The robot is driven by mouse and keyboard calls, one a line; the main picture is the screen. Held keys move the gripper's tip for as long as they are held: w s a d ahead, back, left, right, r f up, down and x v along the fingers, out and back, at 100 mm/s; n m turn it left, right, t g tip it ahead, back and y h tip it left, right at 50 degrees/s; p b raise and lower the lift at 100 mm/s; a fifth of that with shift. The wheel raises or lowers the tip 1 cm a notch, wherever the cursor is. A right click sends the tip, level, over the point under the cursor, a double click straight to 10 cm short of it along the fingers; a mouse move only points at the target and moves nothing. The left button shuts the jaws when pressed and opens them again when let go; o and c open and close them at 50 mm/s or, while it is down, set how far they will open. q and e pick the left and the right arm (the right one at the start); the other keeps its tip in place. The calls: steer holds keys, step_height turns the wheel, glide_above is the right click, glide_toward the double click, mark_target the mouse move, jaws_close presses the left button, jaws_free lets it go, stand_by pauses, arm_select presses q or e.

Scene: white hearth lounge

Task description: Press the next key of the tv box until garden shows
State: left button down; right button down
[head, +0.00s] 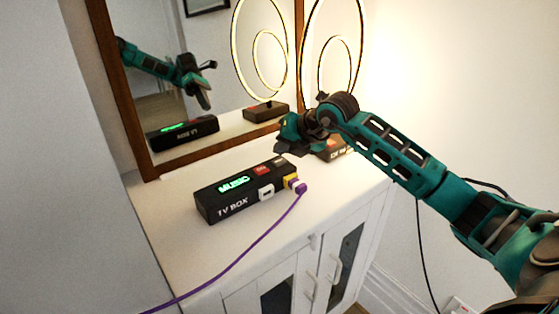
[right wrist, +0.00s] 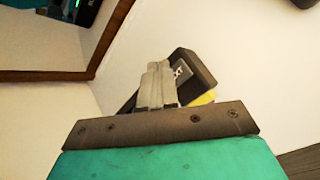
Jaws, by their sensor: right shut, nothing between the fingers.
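The black TV box (head: 230,204) lies on the white cabinet, its green display (head: 234,184) reading MUSIC. A red key (head: 262,170) and a dark grey key (head: 279,161) are on its top. In the right wrist view the grey key (right wrist: 181,71) shows pale lettering ending in "XT", partly hidden by my fingers. My right gripper (head: 282,150) is shut and empty, just above the box's far right end. Its fingers show in the right wrist view (right wrist: 157,70), in front of the box; I cannot tell whether they touch it. My left gripper is out of view.
A ring lamp on a brown base (head: 333,148) stands behind my right gripper. A wood-framed mirror (head: 160,95) reflects the box and my arm.

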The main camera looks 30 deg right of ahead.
mark_target(283, 162)
stand_by(0.8)
steer(key=shift+f+b, duration=0.4)
steer(key=shift+f, duration=0.05)
steer(key=shift+f+b, duration=0.35)
steer(key=shift+f, duration=0.1)
stand_by(0.5)
steer(key=shift+r, duration=0.1)
steer(key=shift+r+p, duration=0.6)
steer(key=shift+r, duration=0.2)
steer(key=shift+r+p, duration=1.8)
steer(key=shift+r, duration=0.7)
stand_by(0.4)
